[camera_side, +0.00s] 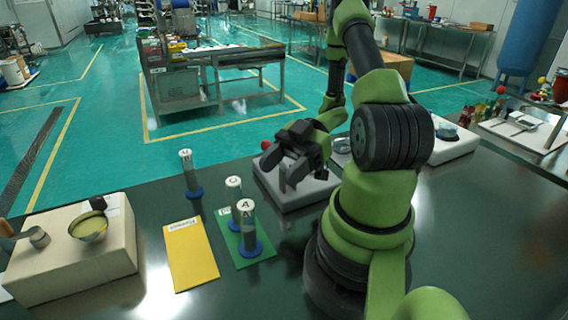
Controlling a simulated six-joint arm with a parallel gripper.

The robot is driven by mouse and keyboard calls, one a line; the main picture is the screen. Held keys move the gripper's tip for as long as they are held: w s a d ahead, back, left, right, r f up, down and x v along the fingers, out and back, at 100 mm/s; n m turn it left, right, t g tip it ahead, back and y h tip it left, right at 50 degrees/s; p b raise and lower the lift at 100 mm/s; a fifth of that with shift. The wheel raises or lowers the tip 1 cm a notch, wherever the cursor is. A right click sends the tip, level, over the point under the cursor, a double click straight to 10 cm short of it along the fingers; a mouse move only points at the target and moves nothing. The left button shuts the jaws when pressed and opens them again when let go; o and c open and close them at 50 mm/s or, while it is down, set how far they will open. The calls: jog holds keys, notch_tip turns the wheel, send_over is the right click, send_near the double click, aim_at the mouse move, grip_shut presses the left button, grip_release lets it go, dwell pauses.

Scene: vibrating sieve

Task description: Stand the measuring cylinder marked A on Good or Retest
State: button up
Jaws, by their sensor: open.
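The measuring cylinder marked A (247,226) stands upright on its blue base on the front part of the green mat (262,258). A second marked cylinder (234,190) stands just behind it, at the back part of the green mat; its letter is hard to read. A third cylinder (187,169) stands on the bare table farther back left. The yellow mat (192,262) lies left of the green one and is empty. Both mats have small white labels, too small to read surely. My gripper (284,176) is open and empty, right of and behind cylinder A.
A grey, low block-shaped unit (298,195) sits under my gripper. A beige block (75,268) at the left carries a bowl (88,228) of yellowish material and a scoop (38,236). A pale unit (455,145) stands at the back right. The front table is clear.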

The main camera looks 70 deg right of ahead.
jog(key=w+d+r+m+t+h, duration=0.25)
jog(key=w+d+h, duration=0.25)
jog(key=w+h, duration=0.3)
jog(key=w+d+r+m+t+h, duration=0.1)
jog(key=w+r+m+h, duration=0.2)
jog(key=r+h, duration=0.15)
jog(key=w+d+r+m+h, duration=0.1)
jog(key=w+r+m+h, duration=0.15)
jog(key=r, duration=0.35)
jog(key=s+a+r+m+g+y, duration=0.1)
jog(key=s+a+r+m, duration=0.2)
jog(key=s+a, duration=0.4)
jog(key=s+a+r+m+g+y, duration=0.1)
jog(key=s+a+r+m+y, duration=0.1)
jog(key=s+a+m, duration=0.4)
jog(key=s+a+r, duration=0.1)
jog(key=s+a, duration=0.1)
jog(key=a, duration=0.2)
jog(key=shift+a+m+y, duration=0.3)
